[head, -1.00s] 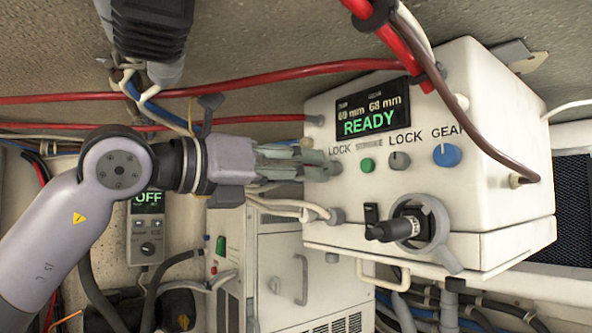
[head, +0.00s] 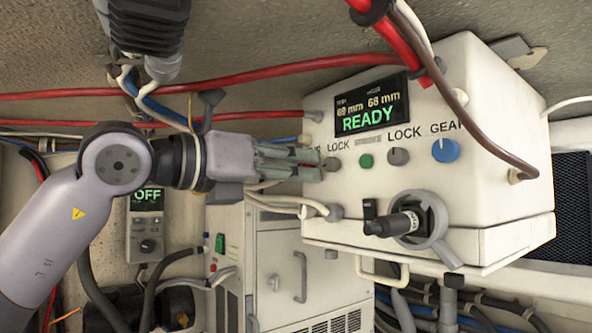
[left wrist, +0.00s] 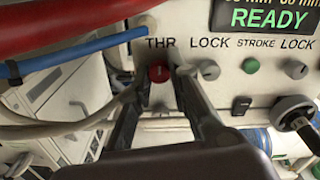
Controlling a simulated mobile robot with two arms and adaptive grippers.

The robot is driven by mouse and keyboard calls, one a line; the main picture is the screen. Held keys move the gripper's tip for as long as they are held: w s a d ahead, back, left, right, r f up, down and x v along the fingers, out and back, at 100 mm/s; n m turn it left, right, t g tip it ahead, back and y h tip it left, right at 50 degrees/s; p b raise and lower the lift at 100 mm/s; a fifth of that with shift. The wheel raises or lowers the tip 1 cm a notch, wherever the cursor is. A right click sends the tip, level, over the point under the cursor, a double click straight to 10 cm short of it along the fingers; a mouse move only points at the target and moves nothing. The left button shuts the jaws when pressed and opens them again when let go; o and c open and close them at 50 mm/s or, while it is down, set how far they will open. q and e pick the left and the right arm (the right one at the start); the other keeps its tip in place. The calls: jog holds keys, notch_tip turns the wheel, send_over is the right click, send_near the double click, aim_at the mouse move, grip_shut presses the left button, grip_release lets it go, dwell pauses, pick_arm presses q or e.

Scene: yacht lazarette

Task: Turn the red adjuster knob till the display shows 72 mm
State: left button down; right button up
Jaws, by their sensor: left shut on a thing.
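The red adjuster knob (left wrist: 160,73) sits under the THR label in the left wrist view, between my finger tips. Only a sliver of red shows in the head view. My left gripper (head: 319,165) reaches in from the left and is shut on the knob at the panel's left end. The display (head: 372,105) on the white control box (head: 480,190) shows 69 mm on the left, 68 mm on the right and a large green READY. Its lower part also shows in the left wrist view (left wrist: 268,16). My right gripper is not in view.
Right of the red knob are a grey lock knob (left wrist: 209,70), a green button (head: 366,160), another grey lock knob (head: 398,156) and a blue gear knob (head: 445,150). A black-handled lever (head: 395,225) projects below. Red hoses and white cables run close around my gripper.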

pick_arm(q)
jog(key=shift+a+m+b, duration=0.1)
jog(key=shift+m+b, duration=0.7)
jog(key=shift+m, duration=3.2)
jog(key=c, duration=1.5)
grip_release()
jog(key=v, duration=1.2)
